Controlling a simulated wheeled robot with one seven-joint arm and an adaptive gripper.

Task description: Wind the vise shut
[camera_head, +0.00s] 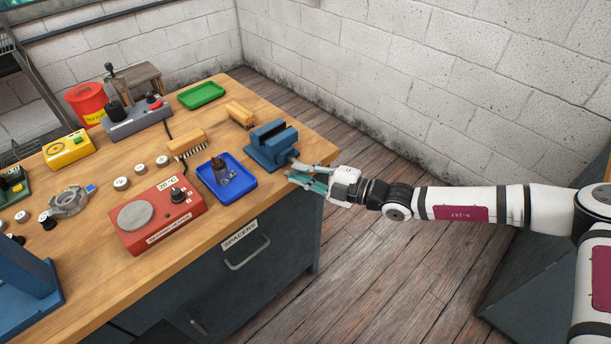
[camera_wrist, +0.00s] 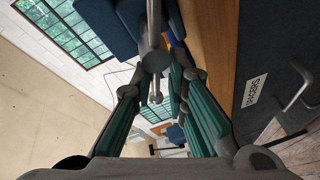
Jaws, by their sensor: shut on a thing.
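The blue vise (camera_head: 270,148) stands at the right front corner of the wooden bench, with a dark gap between its jaws. My gripper (camera_head: 303,178) is at the vise's front, just off the bench edge. In the wrist view, the grey vise handle (camera_wrist: 155,62), with a round hub and a thin bar ending in a ball, lies between the teal-padded fingers of my gripper (camera_wrist: 160,84). The fingers are shut on the handle. The blue vise body (camera_wrist: 115,25) shows at the top of that view. The exact finger contact is hard to see.
Left of the vise are a blue tray (camera_head: 251,185) with small parts, a red heater box (camera_head: 140,238), brushes (camera_head: 187,141) and a green tray (camera_head: 201,95). The bench drawer front (camera_head: 245,262) is below.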

